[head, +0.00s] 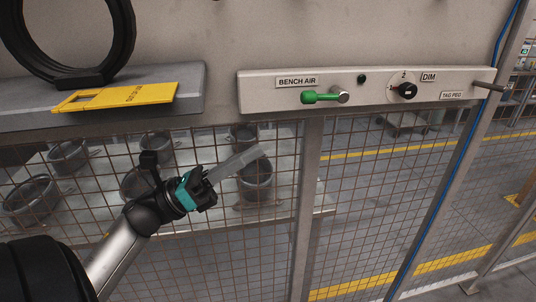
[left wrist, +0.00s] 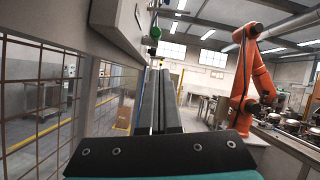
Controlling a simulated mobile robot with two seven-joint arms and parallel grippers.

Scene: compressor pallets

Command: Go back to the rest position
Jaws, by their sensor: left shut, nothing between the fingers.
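My left gripper (head: 256,152) is in the head view, in front of the wire mesh below the control panel, fingers pointing right and slightly up. Its fingers are shut together with nothing between them. The closed fingers also show in the left wrist view (left wrist: 160,76), pointing along the fence. The gripper is apart from the green bench air handle (head: 320,98), which sits above and to the right of it. My right gripper is not in view.
The panel (head: 438,96) carries a black dim knob (head: 407,90) and a tag peg (head: 488,86). A yellow tag (head: 115,97) lies on a grey shelf (head: 190,82) by a black ring (head: 127,40). An orange robot arm (left wrist: 243,90) stands at right in the wrist view.

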